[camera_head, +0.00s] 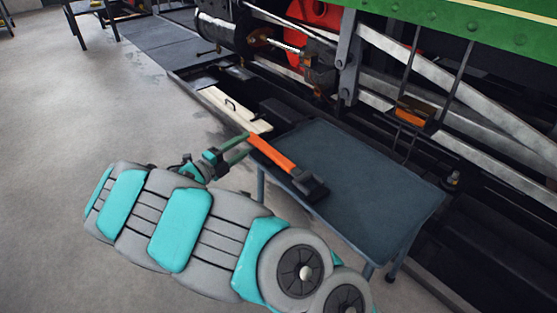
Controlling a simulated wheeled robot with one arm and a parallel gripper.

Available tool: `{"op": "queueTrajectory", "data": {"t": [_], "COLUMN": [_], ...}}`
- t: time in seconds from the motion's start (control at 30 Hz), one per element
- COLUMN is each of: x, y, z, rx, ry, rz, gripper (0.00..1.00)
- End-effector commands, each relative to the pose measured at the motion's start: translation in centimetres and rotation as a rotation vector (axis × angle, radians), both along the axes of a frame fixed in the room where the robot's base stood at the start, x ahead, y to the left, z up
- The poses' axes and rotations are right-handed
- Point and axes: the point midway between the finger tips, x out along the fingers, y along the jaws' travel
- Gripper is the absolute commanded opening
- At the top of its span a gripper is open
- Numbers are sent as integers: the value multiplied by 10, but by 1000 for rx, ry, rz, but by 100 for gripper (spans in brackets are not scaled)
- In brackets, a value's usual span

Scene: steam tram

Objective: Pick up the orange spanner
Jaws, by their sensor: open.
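The orange spanner (272,153) lies on the left edge of a dark blue-grey table (365,180). Its orange handle points to the upper left and seems to reach past the table's edge. Its dark, blocky head rests on the tabletop at the lower right. My gripper (245,146) is open at the handle's upper-left end, with its green fingertips close to the orange part. I cannot tell whether the fingers touch the handle or lie on both sides of it.
A green and red steam tram (465,30) with grey rods stands behind the table. The table's right part is bare. Open grey floor (100,110) lies to the left.

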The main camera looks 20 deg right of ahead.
Motion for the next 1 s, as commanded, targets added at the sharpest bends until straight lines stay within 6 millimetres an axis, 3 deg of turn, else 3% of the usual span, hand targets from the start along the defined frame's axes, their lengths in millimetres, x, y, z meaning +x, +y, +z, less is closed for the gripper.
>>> {"op": "queueTrajectory", "data": {"t": [0.4, 0.7, 1.0], "x": [27, 30, 29], "y": [-40, -44, -44], "z": [-4, -3, -3], "rx": [1, 1, 1], "ry": [0, 0, 0], "rz": [0, 1, 1], "gripper": [59, 59, 27]}}
